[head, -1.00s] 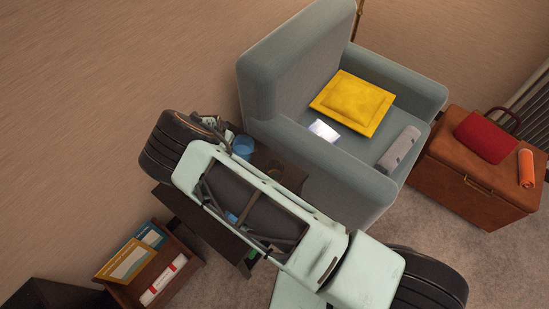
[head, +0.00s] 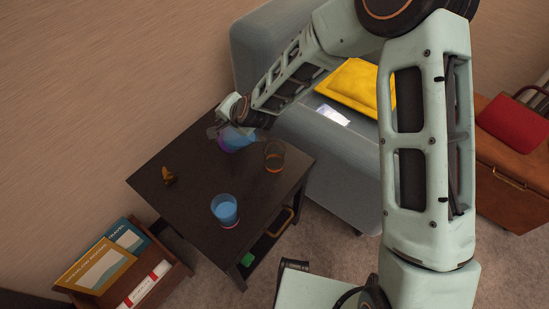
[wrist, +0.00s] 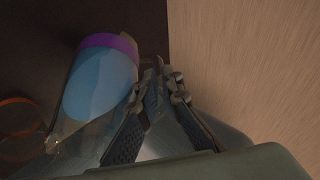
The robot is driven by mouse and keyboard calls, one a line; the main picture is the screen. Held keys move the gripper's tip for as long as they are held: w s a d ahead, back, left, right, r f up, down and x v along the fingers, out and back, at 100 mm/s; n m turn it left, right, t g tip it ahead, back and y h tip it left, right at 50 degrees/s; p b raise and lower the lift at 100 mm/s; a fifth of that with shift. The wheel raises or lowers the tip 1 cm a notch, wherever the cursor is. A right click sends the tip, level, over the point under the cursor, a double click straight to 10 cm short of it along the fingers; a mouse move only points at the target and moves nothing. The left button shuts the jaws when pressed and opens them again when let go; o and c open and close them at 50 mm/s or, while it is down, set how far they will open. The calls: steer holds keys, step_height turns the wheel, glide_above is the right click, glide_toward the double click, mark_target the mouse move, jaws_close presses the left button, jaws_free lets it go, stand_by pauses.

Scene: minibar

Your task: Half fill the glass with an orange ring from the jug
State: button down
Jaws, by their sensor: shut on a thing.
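The jug (head: 236,141) is clear, with blue liquid and a purple ring. In the head view it is at the far edge of the dark table, leaning right. My gripper (head: 217,129) is shut on it at its left side; the handle itself is hard to make out. In the wrist view the jug (wrist: 100,88) lies left of my gripper (wrist: 157,80), its spout toward the lower left. The glass with an orange ring (head: 274,155) stands just right of the jug. Its ring (wrist: 15,101) shows at the wrist view's left edge. I see no clear blue in it.
Another glass (head: 225,209), with blue liquid and a pinkish base ring, stands nearer on the table (head: 190,205). A small brown-gold object (head: 168,176) is at the table's left. A grey armchair (head: 262,45) stands behind, and a magazine rack (head: 165,283) is at lower left.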

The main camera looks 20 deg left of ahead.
steer(key=shift+d+r+y, duration=0.15)
steer(key=shift+r+y, duration=0.15)
steer(key=shift+s+d+r+m+t+y+b, duration=0.1)
steer(key=shift+d+r+m+t+y+b, duration=0.05)
steer(key=shift+d+r+y+b, duration=0.3)
steer(key=shift+w+d+r+m+t+y+b, duration=0.1)
steer(key=shift+d+r+m+t+y+b, duration=0.1)
steer(key=shift+r+y+b, duration=0.35)
steer(key=shift+s+d+r+m+t+y+b, duration=0.15)
steer(key=shift+d+r+y+b, duration=0.2)
steer(key=shift+r+y, duration=0.3)
stand_by(4.1)
